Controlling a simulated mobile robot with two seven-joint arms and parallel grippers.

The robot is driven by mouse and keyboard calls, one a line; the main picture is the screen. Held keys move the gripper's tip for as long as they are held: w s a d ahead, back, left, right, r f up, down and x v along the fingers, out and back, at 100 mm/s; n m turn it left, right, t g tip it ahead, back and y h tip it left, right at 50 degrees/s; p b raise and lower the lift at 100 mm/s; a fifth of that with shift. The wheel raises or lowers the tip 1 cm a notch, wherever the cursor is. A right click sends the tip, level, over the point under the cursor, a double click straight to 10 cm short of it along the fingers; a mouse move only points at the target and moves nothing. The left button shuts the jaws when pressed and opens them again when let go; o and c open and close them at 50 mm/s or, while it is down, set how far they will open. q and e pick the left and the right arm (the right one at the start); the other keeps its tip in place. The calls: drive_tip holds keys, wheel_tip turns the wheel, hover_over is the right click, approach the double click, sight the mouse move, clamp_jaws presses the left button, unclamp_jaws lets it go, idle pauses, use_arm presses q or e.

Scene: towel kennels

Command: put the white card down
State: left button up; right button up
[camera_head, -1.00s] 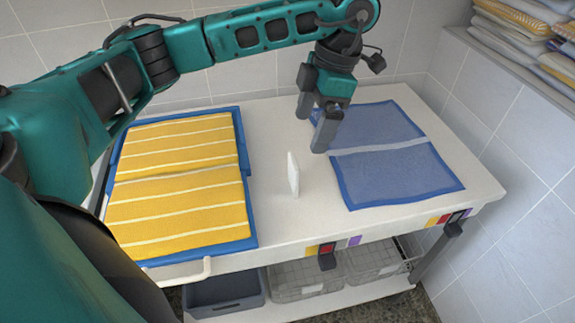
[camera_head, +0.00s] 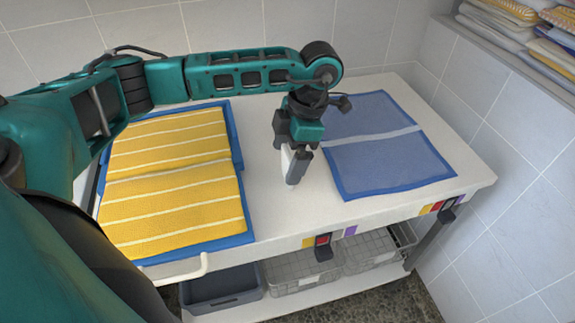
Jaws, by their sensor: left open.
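The white card (camera_head: 286,160) stands upright on the white table, between the yellow towel and the blue towel. Most of it is hidden behind a finger of my left gripper. My left gripper (camera_head: 290,166) points down at the card with its jaws open, one finger in front of it. The other finger is largely hidden, so I cannot tell whether either touches the card. My right gripper is not in view.
A yellow striped towel (camera_head: 170,190) lies on a blue one (camera_head: 238,150) at the left. A blue towel with a pale band (camera_head: 385,165) lies at the right. Baskets (camera_head: 290,275) sit on the lower shelf. Folded towels (camera_head: 520,30) are stacked at upper right.

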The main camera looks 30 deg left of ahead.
use_arm(q)
drive_tip(key=shift+x, duration=1.2)
drive_tip(key=c, duration=1.1)
